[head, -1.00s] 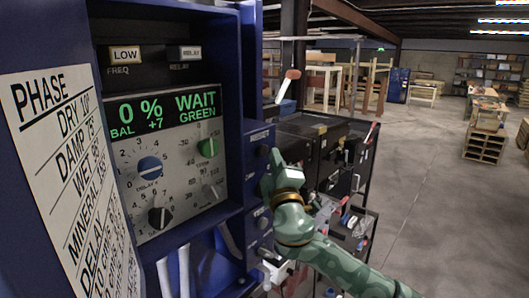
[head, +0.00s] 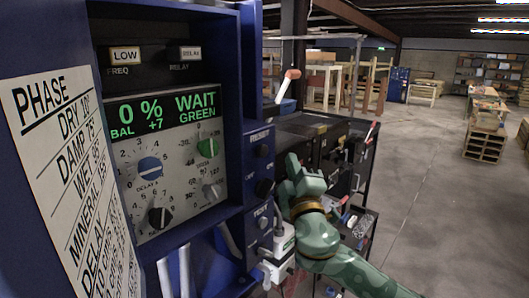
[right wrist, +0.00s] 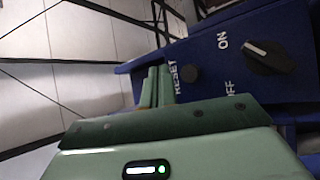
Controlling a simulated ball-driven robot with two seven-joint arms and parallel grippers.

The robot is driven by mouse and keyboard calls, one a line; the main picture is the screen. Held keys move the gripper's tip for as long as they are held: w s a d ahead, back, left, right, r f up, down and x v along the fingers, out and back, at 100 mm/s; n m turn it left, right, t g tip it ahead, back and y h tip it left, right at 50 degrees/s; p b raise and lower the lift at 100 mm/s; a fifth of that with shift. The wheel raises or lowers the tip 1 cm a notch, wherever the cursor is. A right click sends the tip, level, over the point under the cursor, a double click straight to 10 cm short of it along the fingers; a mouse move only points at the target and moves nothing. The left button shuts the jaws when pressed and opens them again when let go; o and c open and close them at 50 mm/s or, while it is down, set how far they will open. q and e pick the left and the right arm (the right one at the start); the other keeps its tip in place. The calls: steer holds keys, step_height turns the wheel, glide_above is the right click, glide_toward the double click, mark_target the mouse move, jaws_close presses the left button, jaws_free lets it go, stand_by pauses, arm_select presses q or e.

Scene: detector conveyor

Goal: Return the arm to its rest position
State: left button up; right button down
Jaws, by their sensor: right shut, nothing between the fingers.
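My right gripper (head: 291,160) stands just to the right of the blue detector cabinet's side panel (head: 258,170) in the head view. Its arm comes in from the lower right. In the right wrist view the fingers (right wrist: 158,75) are together with nothing between them, close to the dark RESET button (right wrist: 188,73). Whether they touch the panel cannot be told. The black ON/OFF knob (right wrist: 268,57) is to the right of the button, its white mark tilted. My left gripper is not in view.
The detector screen (head: 165,113) reads 0 %, WAIT, GREEN. Knobs sit below it, and a phase sheet (head: 70,160) stands at the left. A dark tool cabinet (head: 310,135) is behind my right arm. Open floor (head: 430,200) lies to the right.

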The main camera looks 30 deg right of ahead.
stand_by(0.3)
